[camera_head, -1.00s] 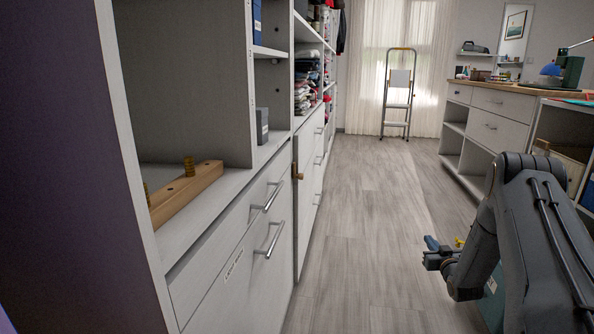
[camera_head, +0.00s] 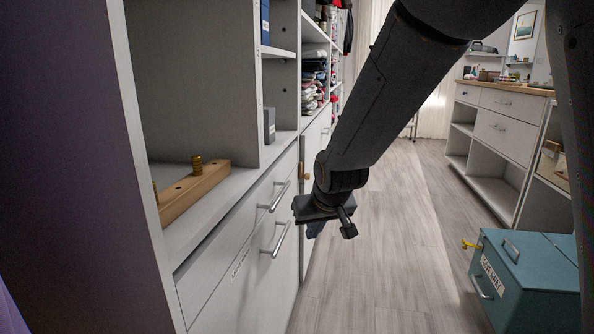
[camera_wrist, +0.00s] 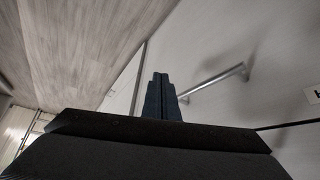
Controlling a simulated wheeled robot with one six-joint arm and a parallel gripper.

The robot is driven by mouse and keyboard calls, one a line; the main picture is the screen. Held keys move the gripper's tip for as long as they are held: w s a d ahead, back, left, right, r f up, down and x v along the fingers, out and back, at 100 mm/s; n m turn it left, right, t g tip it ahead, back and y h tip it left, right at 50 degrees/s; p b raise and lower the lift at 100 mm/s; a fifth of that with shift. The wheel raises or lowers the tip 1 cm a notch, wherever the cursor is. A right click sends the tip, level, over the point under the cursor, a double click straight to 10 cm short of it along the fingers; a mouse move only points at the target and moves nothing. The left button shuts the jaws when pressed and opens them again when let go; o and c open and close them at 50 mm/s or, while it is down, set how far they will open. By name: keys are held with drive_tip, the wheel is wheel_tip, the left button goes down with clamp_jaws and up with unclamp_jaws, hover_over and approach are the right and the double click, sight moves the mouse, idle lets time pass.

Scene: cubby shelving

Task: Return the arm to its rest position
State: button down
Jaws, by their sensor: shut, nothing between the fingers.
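My gripper (camera_head: 314,232) hangs from my arm, which comes down from the upper right of the head view across the aisle. It is in front of the white drawer unit (camera_head: 232,262), close to the bar handles at the unit's right end. In the wrist view, my gripper's blue fingers (camera_wrist: 160,98) are together with nothing between them. A bar handle (camera_wrist: 212,80) shows just to their right there; I cannot tell the exact gap.
A wooden block with brass-coloured pegs (camera_head: 190,190) lies in the left cubby. A teal box (camera_head: 520,285) with a label stands on the floor at lower right. A white counter (camera_head: 497,130) lines the right side. Grey floor (camera_head: 390,280) lies clear between.

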drive_tip(key=s+a+r+n+g, duration=0.2)
drive_tip(key=s+a+g, duration=0.1)
drive_tip(key=s, duration=1.4)
drive_tip(key=s+a+r+n+g, duration=0.1)
drive_tip(key=s+a+r+g, duration=0.15)
drive_tip(key=s, duration=1.55)
drive_tip(key=d+r+m+h+p, duration=0.1)
drive_tip(key=d+r+m+p, duration=0.2)
drive_tip(key=d+r+p, duration=0.7)
drive_tip(key=d+r+m+p, duration=0.3)
drive_tip(key=d+r+p, duration=0.8)
drive_tip(key=p, duration=1.6)
drive_tip(key=shift+r+g+h, duration=0.4)
drive_tip(key=shift+r+g, duration=0.05)
drive_tip(key=shift+r, duration=2.45)
